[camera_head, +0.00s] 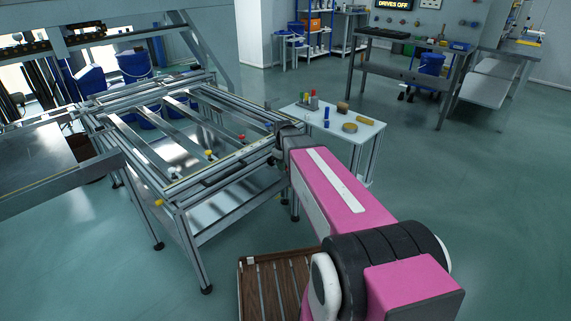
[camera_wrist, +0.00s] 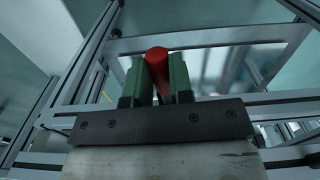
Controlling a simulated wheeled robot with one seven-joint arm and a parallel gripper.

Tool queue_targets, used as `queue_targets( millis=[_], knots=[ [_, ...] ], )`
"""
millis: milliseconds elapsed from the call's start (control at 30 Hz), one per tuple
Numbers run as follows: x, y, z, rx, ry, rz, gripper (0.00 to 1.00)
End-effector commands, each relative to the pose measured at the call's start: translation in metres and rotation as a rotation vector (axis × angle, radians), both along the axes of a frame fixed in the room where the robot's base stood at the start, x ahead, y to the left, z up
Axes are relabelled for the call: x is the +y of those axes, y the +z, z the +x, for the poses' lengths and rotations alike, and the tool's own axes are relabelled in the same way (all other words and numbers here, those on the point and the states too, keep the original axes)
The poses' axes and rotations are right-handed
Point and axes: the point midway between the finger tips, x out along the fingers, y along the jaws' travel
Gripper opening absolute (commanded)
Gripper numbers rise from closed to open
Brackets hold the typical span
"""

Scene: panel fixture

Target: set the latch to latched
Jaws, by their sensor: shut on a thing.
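A red latch knob (camera_wrist: 156,57) shows in the wrist view between the two green fingers of my gripper (camera_wrist: 160,76), which is shut on it. The knob stands at the metal frame of the panel fixture (camera_head: 190,195). In the head view my gripper is largely hidden by my pink arm, at the fixture's right corner. A small red knob (camera_head: 243,138) shows on the fixture's near bars; I cannot tell whether it is the held one. The latch's exact setting cannot be made out.
Yellow knobs (camera_head: 209,154) sit along the fixture's bars. A small white table (camera_head: 345,135) with bottles and tape stands close behind my arm. A slatted brown pallet (camera_head: 262,285) lies below my arm. A workbench (camera_head: 410,75) stands at the back. Floor at the right is free.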

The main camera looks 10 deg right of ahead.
Motion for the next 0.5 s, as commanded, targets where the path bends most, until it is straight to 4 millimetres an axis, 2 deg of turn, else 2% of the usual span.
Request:
queue_targets(
  millis=[500],
  knots=[
    [0.027,0.001,-0.013,-0.001,-0.458,0.000,0.00]
  ],
)
